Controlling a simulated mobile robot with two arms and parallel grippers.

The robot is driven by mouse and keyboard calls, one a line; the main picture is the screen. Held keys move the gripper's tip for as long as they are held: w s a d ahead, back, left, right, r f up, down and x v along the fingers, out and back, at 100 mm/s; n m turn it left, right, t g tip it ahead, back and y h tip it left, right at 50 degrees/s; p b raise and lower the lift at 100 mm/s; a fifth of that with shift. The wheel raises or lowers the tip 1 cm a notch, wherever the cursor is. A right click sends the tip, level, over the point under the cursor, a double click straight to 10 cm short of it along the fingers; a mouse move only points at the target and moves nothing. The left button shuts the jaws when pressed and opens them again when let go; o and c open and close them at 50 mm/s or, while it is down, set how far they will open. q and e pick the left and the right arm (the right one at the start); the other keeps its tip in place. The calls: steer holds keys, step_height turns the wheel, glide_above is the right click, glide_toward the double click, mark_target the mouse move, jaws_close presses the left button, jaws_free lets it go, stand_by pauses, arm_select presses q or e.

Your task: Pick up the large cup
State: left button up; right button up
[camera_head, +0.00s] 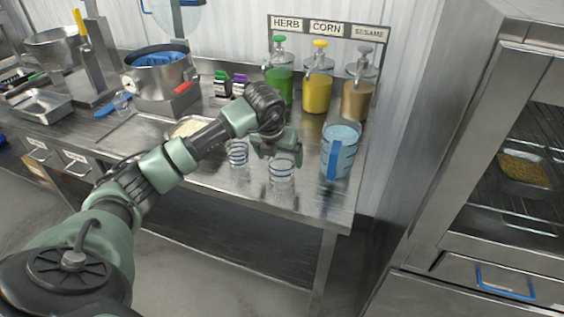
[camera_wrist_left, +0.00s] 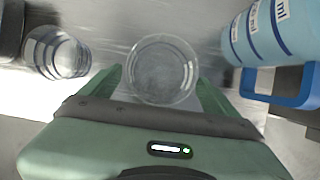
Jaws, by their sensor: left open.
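A clear cup with blue bands (camera_head: 281,170) stands upright near the front edge of the steel counter. It looks like the larger of two clear cups. My left gripper (camera_head: 278,152) is just above it in the head view and hides part of its upper side. In the left wrist view the cup (camera_wrist_left: 162,70) sits between the two green fingers of the open gripper (camera_wrist_left: 160,88); I cannot tell whether either finger touches it. A second, smaller-looking clear banded cup (camera_head: 238,153) stands to its left, and it also shows in the left wrist view (camera_wrist_left: 57,52). My right gripper is out of view.
A blue measuring jug (camera_head: 343,148) with a blue handle stands close on the right. Green, yellow and tan pump bottles (camera_head: 317,92) stand behind under the HERB, CORN, SESAME sign. A tray (camera_head: 135,135) lies to the left. An oven rack (camera_head: 515,130) is far right.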

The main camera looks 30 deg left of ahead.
arm_select(q)
steer(key=x, duration=0.3)
steer(key=shift+w+r+p, duration=0.1)
steer(key=shift+w+p, duration=0.1)
steer(key=shift+p, duration=0.15)
steer(key=shift+w+a+f, duration=0.1)
steer(key=shift+w+f, duration=0.1)
steer(key=shift+f, duration=0.3)
steer(key=c, duration=1.4)
steer(key=shift+r, duration=0.1)
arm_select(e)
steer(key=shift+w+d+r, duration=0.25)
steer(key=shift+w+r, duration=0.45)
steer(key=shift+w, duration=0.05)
arm_select(q)
steer(key=shift+r, duration=0.1)
